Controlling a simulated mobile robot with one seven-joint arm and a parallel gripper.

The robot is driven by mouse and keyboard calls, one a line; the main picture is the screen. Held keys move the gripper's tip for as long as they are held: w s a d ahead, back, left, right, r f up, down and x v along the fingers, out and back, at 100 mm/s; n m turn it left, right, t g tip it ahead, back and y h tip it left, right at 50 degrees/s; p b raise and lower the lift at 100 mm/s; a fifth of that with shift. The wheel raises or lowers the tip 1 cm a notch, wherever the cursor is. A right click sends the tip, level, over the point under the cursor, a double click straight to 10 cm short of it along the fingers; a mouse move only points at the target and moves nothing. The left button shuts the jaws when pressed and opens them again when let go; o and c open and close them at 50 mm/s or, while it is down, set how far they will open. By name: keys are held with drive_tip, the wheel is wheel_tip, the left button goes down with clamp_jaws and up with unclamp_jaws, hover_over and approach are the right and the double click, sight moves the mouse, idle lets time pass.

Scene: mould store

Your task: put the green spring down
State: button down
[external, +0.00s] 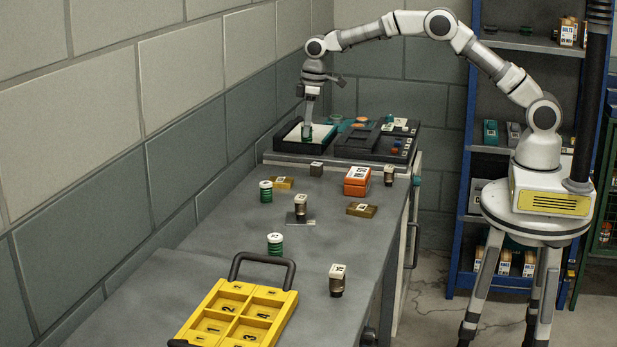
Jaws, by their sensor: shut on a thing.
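My gripper (307,124) points down over the pale inner area of a black tray (284,141) at the far end of the bench. It is shut on a small green thing, the green spring (307,134), mostly hidden by the fingers. I cannot tell whether the spring touches the tray's surface. Two other green springs with white labelled tops stand upright on the bench: one near the wall (266,192), one farther forward (275,245).
A dark panel with knobs (374,146) adjoins the tray. A yellow numbered crate (239,313) with a black handle lies in front. The wall borders the left side.

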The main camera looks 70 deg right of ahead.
drive_tip(key=w+d+m, duration=0.1)
drive_tip(key=d+m, duration=0.2)
drive_tip(key=d, duration=0.3)
drive_tip(key=p, duration=0.2)
hover_over(278, 179)
drive_tip(key=shift+m, duration=0.3)
drive_tip(key=f, duration=0.6)
drive_tip(key=shift+s+a+f, duration=0.15)
drive_tip(key=shift+s+f, duration=0.2)
drive_tip(key=shift+s, duration=0.05)
drive_tip(key=shift+f, duration=2.25)
drive_tip(key=shift+c, duration=2.2)
unclamp_jaws()
drive_tip(key=shift+r, duration=0.1)
drive_tip(key=shift+r, duration=0.1)
